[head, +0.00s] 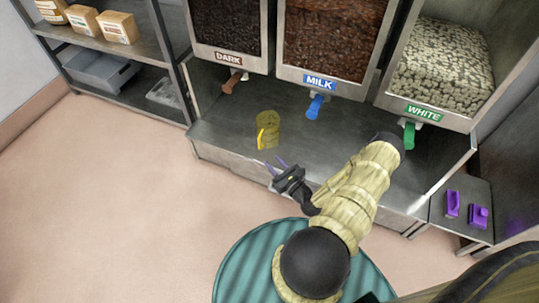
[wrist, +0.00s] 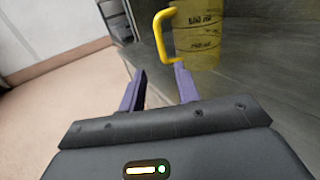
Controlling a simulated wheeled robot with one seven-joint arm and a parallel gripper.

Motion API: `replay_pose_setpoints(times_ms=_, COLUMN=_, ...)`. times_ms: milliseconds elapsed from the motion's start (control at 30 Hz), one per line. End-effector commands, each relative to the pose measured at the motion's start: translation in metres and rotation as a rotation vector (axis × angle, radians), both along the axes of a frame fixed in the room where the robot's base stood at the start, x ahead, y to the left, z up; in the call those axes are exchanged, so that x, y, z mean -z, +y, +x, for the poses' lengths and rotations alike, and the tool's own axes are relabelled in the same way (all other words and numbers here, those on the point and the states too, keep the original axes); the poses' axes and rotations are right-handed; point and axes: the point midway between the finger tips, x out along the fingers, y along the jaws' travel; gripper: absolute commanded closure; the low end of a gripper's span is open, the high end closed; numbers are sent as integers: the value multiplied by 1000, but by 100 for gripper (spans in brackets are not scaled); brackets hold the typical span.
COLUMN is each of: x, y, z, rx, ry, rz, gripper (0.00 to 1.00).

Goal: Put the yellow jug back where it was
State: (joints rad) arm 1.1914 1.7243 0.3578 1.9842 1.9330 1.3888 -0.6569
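The yellow jug (head: 268,128) stands upright on the metal counter (head: 225,127), below and between the DARK and MILK dispensers. It is see-through, and its solid yellow handle faces my gripper. In the wrist view the jug (wrist: 199,38) is at the top, with its handle (wrist: 160,32) just beyond the fingertips. My gripper (head: 276,163) is in front of the counter edge, near the jug. Its two purple fingers are apart with nothing between them, and they also show in the wrist view (wrist: 160,72). The jug's top is cut off in the wrist view.
The DARK tap (head: 233,82), blue MILK tap (head: 315,106) and green WHITE tap (head: 409,135) hang above the counter. A side shelf at right holds purple pieces (head: 453,204). Shelving with boxes (head: 117,27) stands at left. The floor at left is clear.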

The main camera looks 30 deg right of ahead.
Motion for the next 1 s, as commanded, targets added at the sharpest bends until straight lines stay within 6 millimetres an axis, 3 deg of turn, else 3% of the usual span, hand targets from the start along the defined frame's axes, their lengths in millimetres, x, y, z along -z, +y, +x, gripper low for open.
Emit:
replay_pose_setpoints(times_ms=533, x=0, y=0, z=0, rx=-2, ry=0, rz=-1, gripper=67)
replay_pose_setpoints(times_ms=667, x=-9, y=8, z=3, rx=-59, ry=-8, rz=-17, gripper=67)
replay_pose_setpoints(times_ms=767, x=-27, y=26, z=7, rx=-183, ry=-20, rz=-52, gripper=67)
replay_pose_setpoints(times_ms=1000, x=-84, y=96, z=-2, rx=-663, ry=-28, rz=-216, gripper=67)
